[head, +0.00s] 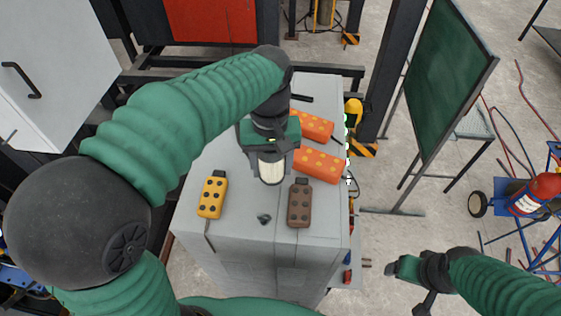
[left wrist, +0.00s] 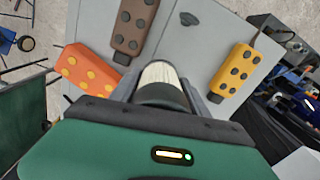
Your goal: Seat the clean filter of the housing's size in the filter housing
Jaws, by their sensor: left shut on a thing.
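My left gripper (head: 270,158) is shut on a cream pleated cylindrical filter (head: 271,172) with a dark end. It holds the filter over the grey cabinet top (head: 236,171), near its middle. In the left wrist view the filter (left wrist: 160,75) sits between the jaws (left wrist: 162,88). I cannot make out the filter housing in either view. The filter's lower end and what lies under it are hard to judge. My right gripper (head: 408,268) is at the lower right in the head view, away from the cabinet; its jaws are unclear.
A yellow button pendant (head: 212,195), a brown one (head: 300,203) and two orange ones (head: 319,165) (head: 314,126) lie on the cabinet top. A small dark knob-like piece (head: 264,219) lies near the front. A green board (head: 450,80) stands to the right.

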